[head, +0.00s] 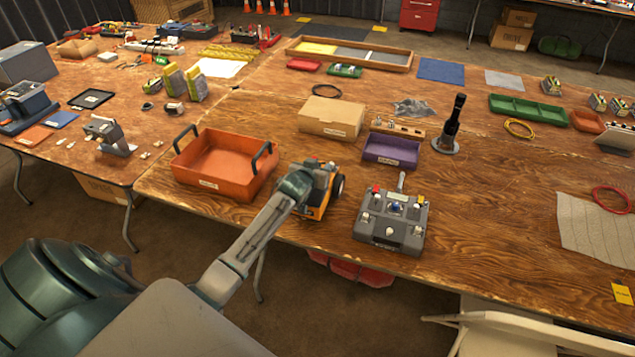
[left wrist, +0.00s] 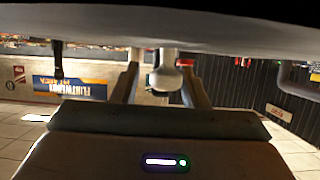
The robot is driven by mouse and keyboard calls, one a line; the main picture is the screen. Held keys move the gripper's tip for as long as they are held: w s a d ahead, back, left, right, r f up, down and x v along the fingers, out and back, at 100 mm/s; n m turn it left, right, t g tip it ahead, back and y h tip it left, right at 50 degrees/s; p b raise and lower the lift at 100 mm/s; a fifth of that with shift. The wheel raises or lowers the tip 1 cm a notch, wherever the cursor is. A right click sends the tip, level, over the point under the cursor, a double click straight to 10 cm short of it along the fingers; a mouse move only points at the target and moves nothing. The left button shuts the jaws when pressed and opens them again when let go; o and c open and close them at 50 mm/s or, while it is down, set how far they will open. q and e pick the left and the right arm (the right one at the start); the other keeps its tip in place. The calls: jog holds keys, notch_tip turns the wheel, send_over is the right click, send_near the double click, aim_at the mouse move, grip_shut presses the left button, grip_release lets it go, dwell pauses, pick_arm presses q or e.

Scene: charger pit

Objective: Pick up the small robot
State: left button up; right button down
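The small robot (head: 319,207) has an orange body and dark wheels. In the head view it is at the front edge of the wooden table. My left gripper (head: 309,181) is over its left and upper part, hiding much of it; I cannot tell whether they touch. My right gripper is in neither view.
An orange tray (head: 225,183) with black handles stands just left of the gripper. A grey control box (head: 391,235) stands close to the right. A purple bin (head: 391,150) and a cardboard box (head: 331,118) are behind.

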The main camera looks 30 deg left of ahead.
pick_arm(q)
jog(key=shift+c, duration=0.4)
grip_shut()
dwell(0.9)
jog(key=shift+r, duration=0.15)
